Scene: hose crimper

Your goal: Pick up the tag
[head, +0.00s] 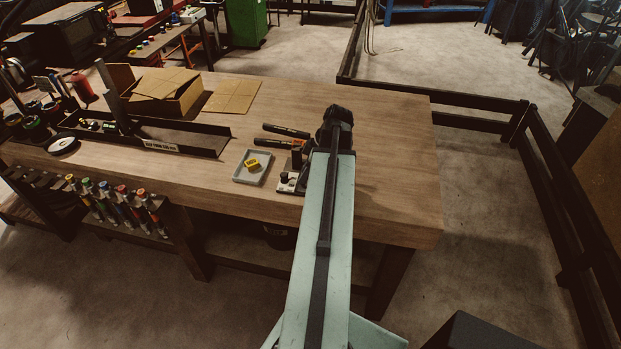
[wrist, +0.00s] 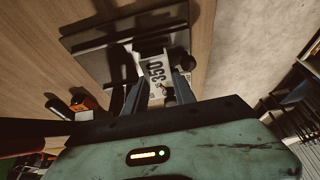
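The tag (wrist: 154,72) is a small white plate with "350" in dark print, seen in the wrist view. My gripper (wrist: 159,80) has its two bluish fingers apart, one on each side of the tag. I cannot tell whether either finger touches it. The tag lies in front of a dark flat metal piece (wrist: 100,42) over the wooden bench. In the head view my arm covers the gripper's fingers, and I cannot make out the tag there.
On the workbench (head: 400,200), left of my arm, are a grey tray (head: 240,179) with a yellow item (head: 253,163), a black-handled tool (head: 286,131) and a dark metal channel (head: 190,139). An open cardboard box (head: 165,98) stands behind. The bench's right end is clear.

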